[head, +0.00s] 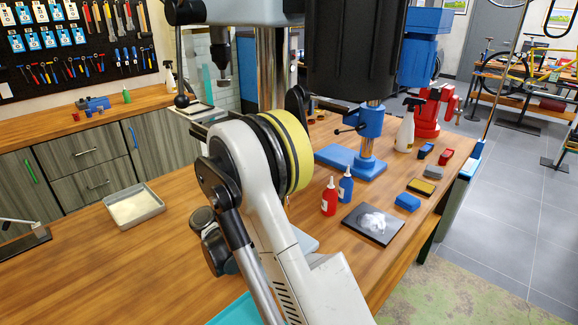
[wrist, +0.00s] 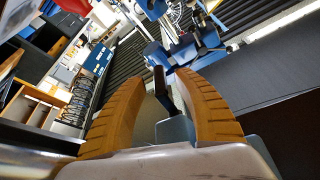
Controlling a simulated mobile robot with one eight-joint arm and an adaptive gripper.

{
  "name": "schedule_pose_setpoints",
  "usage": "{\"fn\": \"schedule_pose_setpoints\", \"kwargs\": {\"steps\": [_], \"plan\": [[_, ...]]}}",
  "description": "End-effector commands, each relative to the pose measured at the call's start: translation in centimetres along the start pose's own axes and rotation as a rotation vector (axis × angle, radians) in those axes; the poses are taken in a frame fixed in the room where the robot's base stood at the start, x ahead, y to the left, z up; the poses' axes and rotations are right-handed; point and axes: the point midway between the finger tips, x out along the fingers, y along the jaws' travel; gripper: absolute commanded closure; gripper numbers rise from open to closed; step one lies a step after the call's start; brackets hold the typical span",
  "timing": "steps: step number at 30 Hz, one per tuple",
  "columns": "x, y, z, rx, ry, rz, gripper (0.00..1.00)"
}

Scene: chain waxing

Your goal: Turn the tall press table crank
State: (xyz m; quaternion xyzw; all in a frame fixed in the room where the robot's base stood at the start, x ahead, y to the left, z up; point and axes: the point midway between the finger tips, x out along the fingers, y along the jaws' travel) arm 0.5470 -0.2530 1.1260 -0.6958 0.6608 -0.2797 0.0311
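In the wrist view, the two orange ribbed fingers of my gripper (wrist: 161,72) stand apart. A short dark upright piece (wrist: 160,82), which looks like a crank handle, shows between them; I see no clear contact with either finger. Blue press parts (wrist: 190,50) lie just beyond it. In the head view, a blue collar with a small black handle (head: 345,131) sits on a silver column above a blue base (head: 345,160), with a large black press body (head: 352,50) overhead. My arm covers the middle of the head view and hides my gripper there.
Red and blue bottles (head: 329,197), a dark tray with white stuff (head: 373,223) and several small blocks stand on the right of the bench. A shallow metal tray (head: 134,206) lies at left. The front-left wood is largely clear.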

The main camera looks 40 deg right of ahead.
Motion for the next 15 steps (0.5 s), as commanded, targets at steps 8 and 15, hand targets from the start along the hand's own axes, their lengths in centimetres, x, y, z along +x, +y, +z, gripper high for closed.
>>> {"fn": "schedule_pose_setpoints", "kwargs": {"steps": [8,15], "plan": [[0.91,-0.02,-0.04,0.001,0.000,-0.001,0.63],[0.88,-0.03,-0.04,0.001,0.000,-0.001,0.97]]}}
